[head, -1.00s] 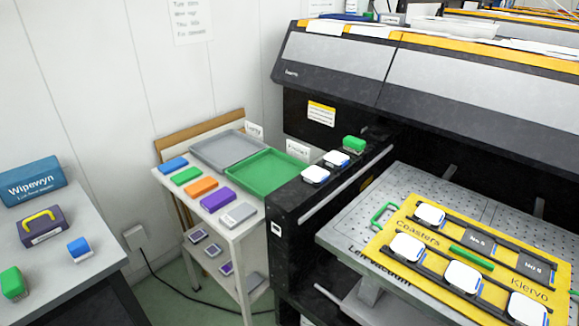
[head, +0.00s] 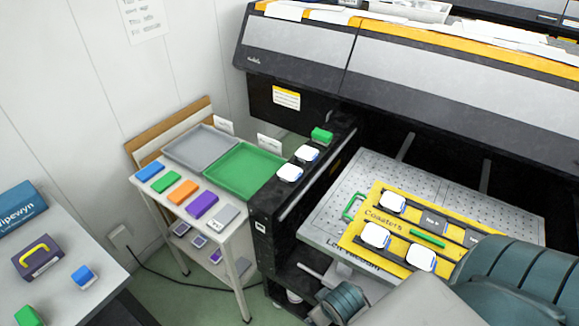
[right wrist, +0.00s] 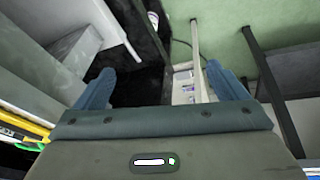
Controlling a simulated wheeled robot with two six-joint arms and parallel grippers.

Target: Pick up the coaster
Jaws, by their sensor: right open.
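White coasters lie on the yellow jig (head: 352,241) marked "Coasters": one at its far left (head: 393,202), one at its near left (head: 376,235) and one toward the near middle (head: 421,258). My right arm hides the jig's right part. Two more white coasters, a front one (head: 290,173) and a rear one (head: 307,153), sit on the black printer ledge. My right gripper (right wrist: 160,72) is open and empty, its blue fingers wide apart above the floor and cart area. Its fingers do not show clearly in the head view. My left gripper is out of view.
The jig lies on the perforated printer bed (head: 345,178). A white cart (head: 150,187) holds a grey tray (head: 202,146), a green tray (head: 244,167) and several coloured blocks. A table (head: 90,255) stands at the left. A cable (head: 160,279) runs across the floor.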

